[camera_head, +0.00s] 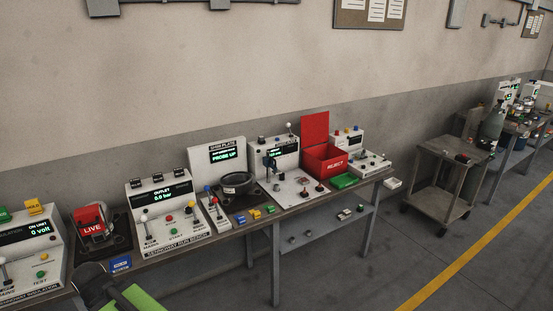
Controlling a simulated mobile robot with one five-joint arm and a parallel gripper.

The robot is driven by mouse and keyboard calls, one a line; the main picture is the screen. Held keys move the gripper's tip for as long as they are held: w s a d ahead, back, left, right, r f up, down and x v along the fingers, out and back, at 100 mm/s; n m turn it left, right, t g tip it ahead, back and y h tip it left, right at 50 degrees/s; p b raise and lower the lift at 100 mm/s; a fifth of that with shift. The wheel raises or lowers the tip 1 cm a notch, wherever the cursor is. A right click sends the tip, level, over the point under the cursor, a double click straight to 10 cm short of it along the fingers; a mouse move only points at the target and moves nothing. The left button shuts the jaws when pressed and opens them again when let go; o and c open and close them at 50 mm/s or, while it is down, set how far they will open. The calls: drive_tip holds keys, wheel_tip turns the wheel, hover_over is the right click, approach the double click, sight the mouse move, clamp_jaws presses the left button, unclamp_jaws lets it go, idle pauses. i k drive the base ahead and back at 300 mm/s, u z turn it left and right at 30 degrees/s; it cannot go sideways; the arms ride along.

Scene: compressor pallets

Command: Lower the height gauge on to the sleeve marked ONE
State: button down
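The bench carries a station with a display reading PROBE UP (228,154) and a dark round fixture (238,184) in front of it. To its right is a white station (275,155) with a dark upright device (270,162) that may be the height gauge; I cannot tell for sure. Small dark and red-topped pieces (305,192) stand on the pale plate in front of that station. They are too small for me to read any ONE marking or to tell which is a sleeve. A dark shape at the bottom left may be part of my arm; no fingertips show.
A red REJECT box (322,158) with its lid up stands right of the white station. An OUTLET console (163,215) and a LIVE unit (93,226) stand to the left. A trolley (445,185) stands at right. Floor (365,275) before the bench is clear.

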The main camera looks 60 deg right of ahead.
sight(267, 162)
drive_tip(key=z, duration=0.95)
drive_tip(key=i, duration=0.5)
drive_tip(key=u, duration=0.2)
